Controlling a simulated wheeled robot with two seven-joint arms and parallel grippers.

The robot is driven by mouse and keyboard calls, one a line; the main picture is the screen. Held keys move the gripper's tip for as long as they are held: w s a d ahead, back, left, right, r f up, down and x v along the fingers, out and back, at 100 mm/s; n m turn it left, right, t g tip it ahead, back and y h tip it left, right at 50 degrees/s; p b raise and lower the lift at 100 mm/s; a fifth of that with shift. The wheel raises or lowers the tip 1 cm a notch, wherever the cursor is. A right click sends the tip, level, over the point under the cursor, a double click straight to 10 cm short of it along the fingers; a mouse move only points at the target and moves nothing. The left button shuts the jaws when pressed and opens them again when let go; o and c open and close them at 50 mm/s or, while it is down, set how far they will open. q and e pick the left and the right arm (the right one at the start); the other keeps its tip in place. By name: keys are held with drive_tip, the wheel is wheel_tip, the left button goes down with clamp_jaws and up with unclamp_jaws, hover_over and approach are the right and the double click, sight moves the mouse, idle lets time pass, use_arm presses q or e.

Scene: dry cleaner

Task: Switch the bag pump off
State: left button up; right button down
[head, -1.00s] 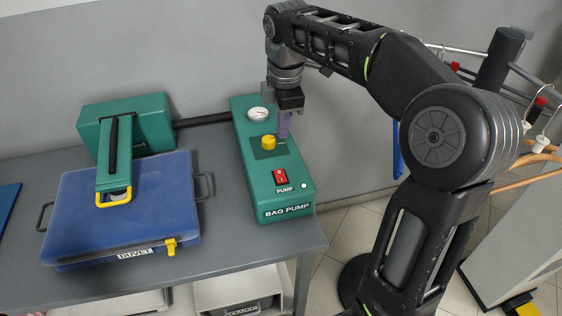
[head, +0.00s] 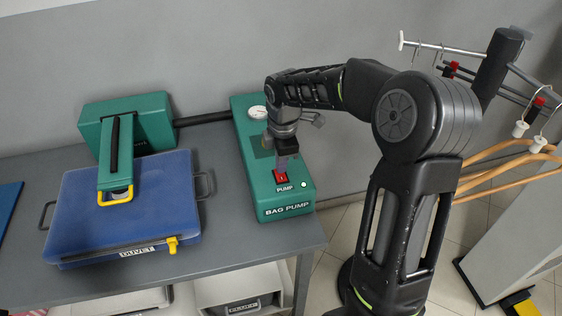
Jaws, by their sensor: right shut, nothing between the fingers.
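The bag pump (head: 288,198) is a long green box at the right end of the grey table. Its red rocker switch (head: 281,178) sits above the "PUMP" label, beside a small white lamp (head: 304,184). A round gauge (head: 257,112) is at its far end. My right gripper (head: 283,166) points down, shut and empty, with its tip at the far edge of the switch; I cannot tell if it touches. The yellow knob is hidden behind my gripper and wrist. My left gripper is out of view.
A blue duvet case (head: 125,215) with a yellow latch lies left of the pump, under a green machine's arm (head: 115,155). A dark hose (head: 205,118) runs behind. A rail with wooden hangers (head: 500,165) stands at the right. Table between case and pump is clear.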

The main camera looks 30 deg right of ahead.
drive_tip(key=shift+f, duration=0.15)
drive_tip(key=shift+w+f, duration=0.1)
drive_tip(key=shift+f, duration=0.2)
drive_tip(key=shift+r, duration=0.1)
drive_tip(key=shift+s+a, duration=0.1)
drive_tip(key=shift+s, duration=0.35)
drive_tip(key=shift+s+a, duration=0.2)
drive_tip(key=shift+s, duration=0.25)
drive_tip(key=shift+w+r, duration=0.1)
